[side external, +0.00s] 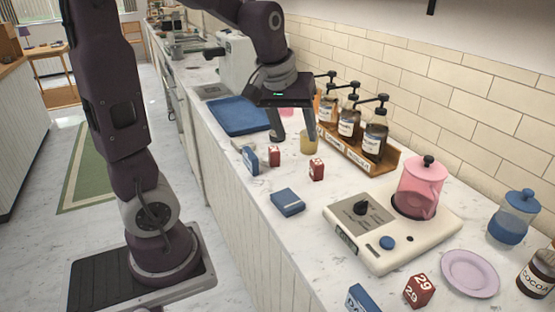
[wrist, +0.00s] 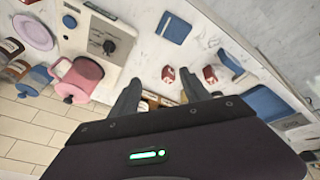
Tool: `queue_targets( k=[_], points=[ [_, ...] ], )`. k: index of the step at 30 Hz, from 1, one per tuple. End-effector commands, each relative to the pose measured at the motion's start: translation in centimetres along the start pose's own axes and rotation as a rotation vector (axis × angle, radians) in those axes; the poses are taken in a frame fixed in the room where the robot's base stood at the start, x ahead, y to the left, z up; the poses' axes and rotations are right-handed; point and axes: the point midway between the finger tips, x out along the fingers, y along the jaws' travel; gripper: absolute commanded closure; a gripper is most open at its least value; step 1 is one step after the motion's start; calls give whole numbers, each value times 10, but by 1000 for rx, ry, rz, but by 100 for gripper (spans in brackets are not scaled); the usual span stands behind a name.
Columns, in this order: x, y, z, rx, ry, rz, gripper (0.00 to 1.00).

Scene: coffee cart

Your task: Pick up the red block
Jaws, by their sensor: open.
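Three red blocks with white markings show in the side view. One red block (side external: 316,169) stands in the middle of the counter, and a second (side external: 274,156) stands to its left beside an upright blue box (side external: 249,160). A third red block (side external: 419,291), marked 29, stands at the front right. Two red blocks show in the wrist view, one near centre (wrist: 168,74) and one to its right (wrist: 210,74). My gripper (side external: 293,136) is open and empty, behind the two middle blocks in the side view. Its fingers (wrist: 162,90) point toward the counter in the wrist view.
Pump bottles in a wooden rack (side external: 350,155) stand along the wall. A yellow cup (side external: 308,145) is close to my right finger. A blue tray (side external: 238,116) lies behind. A flat blue box (side external: 287,202) and a white scale-like base (side external: 375,255) with a pink pot (side external: 421,187) stand forward.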

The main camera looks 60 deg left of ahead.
Motion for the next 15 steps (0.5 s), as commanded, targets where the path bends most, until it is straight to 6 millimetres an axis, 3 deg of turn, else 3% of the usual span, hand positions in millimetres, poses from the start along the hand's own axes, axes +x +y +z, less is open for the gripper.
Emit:
queue_targets(
  k=[1, 3, 6, 9, 15],
  points=[
    [32, -18, -30, -116, -5, -70, 45],
    [73, -48, -66, -269, 18, -161, 45],
    [118, -89, -98, -413, 56, -267, 45],
    [142, -116, -113, -484, 84, -328, 45],
    [168, -132, -118, -509, 94, -349, 45]
  ],
)
